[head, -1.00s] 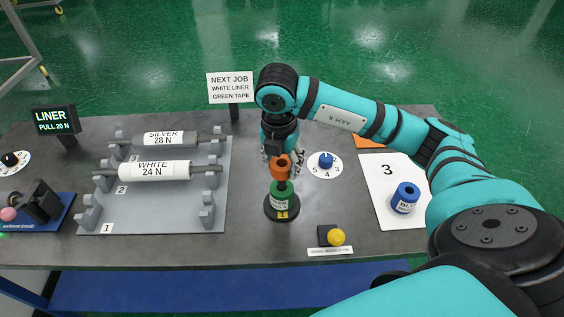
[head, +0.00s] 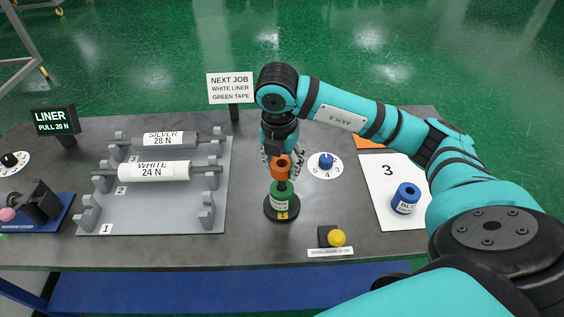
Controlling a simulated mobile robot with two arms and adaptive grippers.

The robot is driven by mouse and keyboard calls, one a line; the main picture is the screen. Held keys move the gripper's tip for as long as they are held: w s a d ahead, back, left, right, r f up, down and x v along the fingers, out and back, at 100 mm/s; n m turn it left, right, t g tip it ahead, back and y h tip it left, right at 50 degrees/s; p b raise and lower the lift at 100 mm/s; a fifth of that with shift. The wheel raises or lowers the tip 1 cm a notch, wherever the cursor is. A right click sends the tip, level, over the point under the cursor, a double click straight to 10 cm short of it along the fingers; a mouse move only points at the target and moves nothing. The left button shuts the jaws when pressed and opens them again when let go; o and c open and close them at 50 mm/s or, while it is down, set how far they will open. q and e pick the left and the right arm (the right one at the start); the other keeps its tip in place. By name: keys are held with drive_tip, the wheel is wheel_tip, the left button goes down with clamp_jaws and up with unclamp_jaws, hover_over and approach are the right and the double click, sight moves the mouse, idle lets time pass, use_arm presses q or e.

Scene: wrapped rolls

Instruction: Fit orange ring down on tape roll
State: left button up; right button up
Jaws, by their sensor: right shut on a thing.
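The orange ring (head: 281,167) is held by my right gripper (head: 279,157), above the green tape roll (head: 281,194). The tape roll has a white label and sits on a round black stand (head: 272,212) with a yellow mark at its front. A dark post rises from the roll toward the ring. The ring is apart from the roll, with a gap showing the dark post between them. I cannot tell whether the post tip is inside the ring. The ring hides part of the gripper's fingers. My left gripper is not in view.
A grey rack (head: 150,210) with white and silver rolls stands left. A blue knob dial (head: 325,161) is close right of the ring. A yellow button (head: 337,237) is in front. A blue roll (head: 405,198) stands on a white card. A sign (head: 231,88) stands behind.

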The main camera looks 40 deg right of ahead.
sight(282, 179)
idle(0.4)
drive_tip(key=shift+f+b, duration=2.6)
drive_tip(key=shift+f, duration=0.25)
drive_tip(key=o, duration=1.4)
drive_tip(key=shift+c, duration=0.2)
drive_tip(key=r, duration=0.8)
drive_tip(key=s+a+r, duration=0.1)
drive_tip(key=r, duration=0.3)
drive_tip(key=shift+a, duration=0.1)
